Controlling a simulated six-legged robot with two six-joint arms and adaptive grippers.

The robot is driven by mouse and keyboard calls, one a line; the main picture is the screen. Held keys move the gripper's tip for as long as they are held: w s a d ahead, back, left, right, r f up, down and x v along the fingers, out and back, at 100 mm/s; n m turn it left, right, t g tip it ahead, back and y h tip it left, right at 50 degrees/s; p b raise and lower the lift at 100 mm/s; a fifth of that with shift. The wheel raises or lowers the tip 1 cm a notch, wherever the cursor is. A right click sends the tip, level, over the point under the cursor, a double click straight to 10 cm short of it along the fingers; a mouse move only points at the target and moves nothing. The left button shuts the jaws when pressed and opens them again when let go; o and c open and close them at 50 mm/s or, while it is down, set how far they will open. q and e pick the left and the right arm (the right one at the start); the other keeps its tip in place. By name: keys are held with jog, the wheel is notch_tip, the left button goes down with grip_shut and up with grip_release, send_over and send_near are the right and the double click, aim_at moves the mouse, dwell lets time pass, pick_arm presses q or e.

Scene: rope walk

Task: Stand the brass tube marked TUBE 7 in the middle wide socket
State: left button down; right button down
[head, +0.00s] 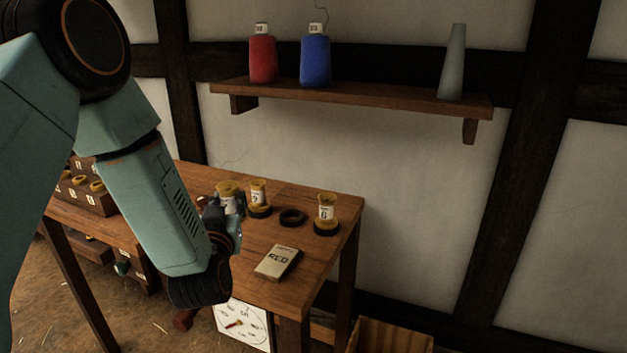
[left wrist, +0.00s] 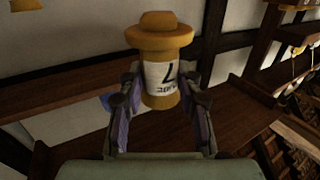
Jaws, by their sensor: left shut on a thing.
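The brass tube marked TUBE 7 (left wrist: 160,42) has a white label and sits between the fingers of my left gripper (left wrist: 159,92) in the left wrist view; its label reads upside down there. In the head view my left gripper (head: 224,207) is shut on this tube (head: 227,188) above the table's left part, and the fingers partly hide it. The middle wide socket is an empty dark ring (head: 292,217) on the table, to the right of the gripper. My right gripper is not in view.
Brass tubes stand in the dark rings either side: one with a hard-to-read label (head: 258,191), one marked 6 (head: 326,207). A booklet (head: 277,262) lies in front on the table (head: 318,262). A wall shelf (head: 355,96) holds red and blue spools and a grey cone.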

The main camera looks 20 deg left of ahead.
pick_arm(q)
jog(key=shift+w+d+r, duration=0.15)
jog(key=shift+d+r, duration=0.15)
jog(key=shift+d, duration=0.05)
jog(key=d+m+t+h, duration=0.1)
jog(key=d+m+h, duration=0.2)
jog(key=d+h, duration=0.25)
jog(key=s+d+f+m+g+h, duration=0.1)
jog(key=s+d+f+m+h, duration=0.6)
jog(key=s+d+f+h, duration=0.3)
jog(key=s+d, duration=0.1)
jog(key=s, duration=0.3)
jog(key=shift+s+d+g, duration=0.2)
jog(key=shift+d+g, duration=0.2)
jog(key=shift+s, duration=0.1)
